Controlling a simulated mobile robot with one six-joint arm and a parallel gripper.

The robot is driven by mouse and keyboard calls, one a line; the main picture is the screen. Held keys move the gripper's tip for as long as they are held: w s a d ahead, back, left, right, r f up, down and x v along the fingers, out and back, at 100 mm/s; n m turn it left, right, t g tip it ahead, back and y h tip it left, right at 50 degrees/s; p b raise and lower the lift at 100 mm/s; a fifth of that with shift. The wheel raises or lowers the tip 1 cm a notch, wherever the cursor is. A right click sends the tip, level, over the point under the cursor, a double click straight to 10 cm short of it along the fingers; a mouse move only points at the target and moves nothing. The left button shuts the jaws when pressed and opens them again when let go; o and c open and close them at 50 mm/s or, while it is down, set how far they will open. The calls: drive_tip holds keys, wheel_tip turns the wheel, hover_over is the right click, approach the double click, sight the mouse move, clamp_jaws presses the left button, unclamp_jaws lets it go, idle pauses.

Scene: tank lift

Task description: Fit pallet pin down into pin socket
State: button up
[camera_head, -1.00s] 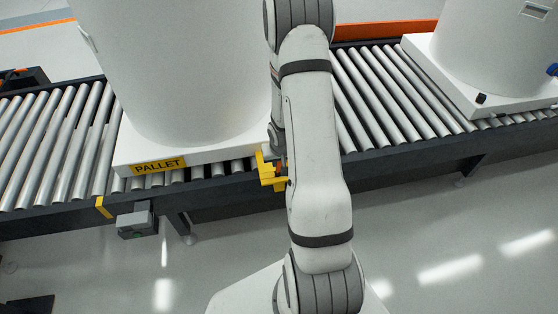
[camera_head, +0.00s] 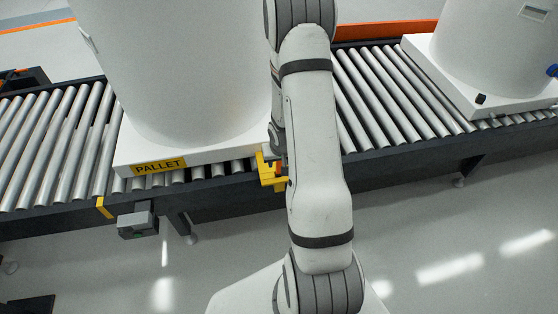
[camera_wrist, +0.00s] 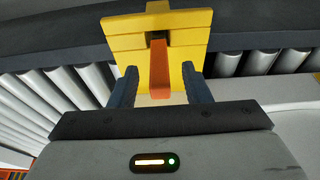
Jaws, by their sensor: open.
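The pallet pin (camera_wrist: 160,68) is an orange bar in the wrist view. Its far end lies at a dark opening in the yellow pin socket (camera_wrist: 120,35); I cannot tell how deep it sits. My gripper (camera_wrist: 160,88) is open, with one dark finger on each side of the pin and gaps between. In the head view, the yellow socket (camera_head: 267,172) is at the conveyor's front edge, just right of the pallet (camera_head: 205,155). A small piece of the orange pin (camera_head: 279,168) shows there. My arm hides most of the gripper in that view.
A large white tank (camera_head: 180,70) stands on the pallet. A second tank (camera_head: 500,45) stands on another pallet to the right. The roller conveyor (camera_head: 385,95) has bare rollers between them. A grey box (camera_head: 137,222) hangs on the front rail. The floor in front is mostly clear.

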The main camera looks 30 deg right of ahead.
drive_tip(key=p+v, duration=0.3)
drive_tip(key=v, duration=0.3)
drive_tip(key=shift+p, duration=0.3)
drive_tip(key=shift+r, duration=0.15)
drive_tip(key=s+a+r+p, duration=0.2)
drive_tip(key=r, duration=0.6)
drive_tip(key=s+a+r+n+p, duration=0.1)
drive_tip(key=a+r, duration=0.2)
drive_tip(key=r, duration=0.5)
drive_tip(key=s+a+r+p, duration=0.2)
drive_tip(key=r, duration=0.6)
drive_tip(key=s+a+r+n+p, duration=0.1)
drive_tip(key=s+a+r, duration=0.2)
drive_tip(key=s+r, duration=0.3)
drive_tip(key=s+a+r+n+p, duration=0.1)
drive_tip(key=s+a+r+p, duration=0.1)
drive_tip(key=s+a+r, duration=0.2)
wheel_tip(320, 180, up, 4)
drive_tip(key=shift+s+a+f+y, duration=0.1)
drive_tip(key=shift+s+a+y, duration=0.25)
drive_tip(key=shift+s, duration=0.7)
